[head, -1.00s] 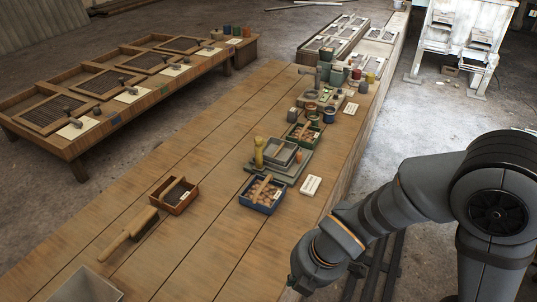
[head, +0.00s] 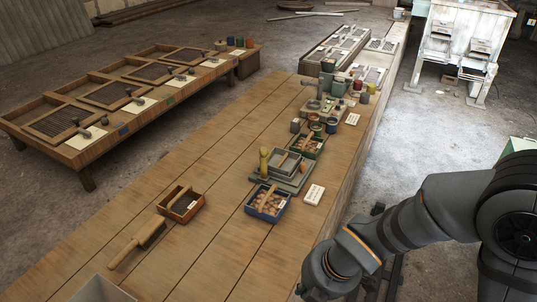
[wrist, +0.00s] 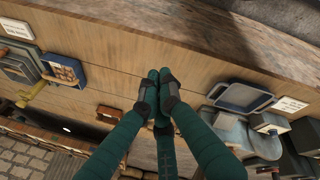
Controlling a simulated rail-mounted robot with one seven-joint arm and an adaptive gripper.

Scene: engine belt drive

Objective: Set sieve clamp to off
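The likely sieve clamp is the yellow upright handle (head: 264,160) on the grey-green sieve unit (head: 292,184) at mid-bench in the head view. Which setting it is in I cannot tell. The wrist view shows a yellow handle (wrist: 33,94) at the left, beside a grey unit (wrist: 18,66). My gripper (wrist: 160,78) is in the middle of the wrist view, over bare bench wood, with its fingertips together and nothing visible between them. It is apart from the yellow handle. In the head view its fingers are out of the picture.
A blue box (head: 268,201) and a white label (head: 314,194) stand by the sieve unit. A red-brown box (head: 181,204) and a wooden-handled tool (head: 138,244) lie nearer. Pots (head: 331,125) crowd the bench farther back. A grey-blue tray (wrist: 243,97) is right of my gripper.

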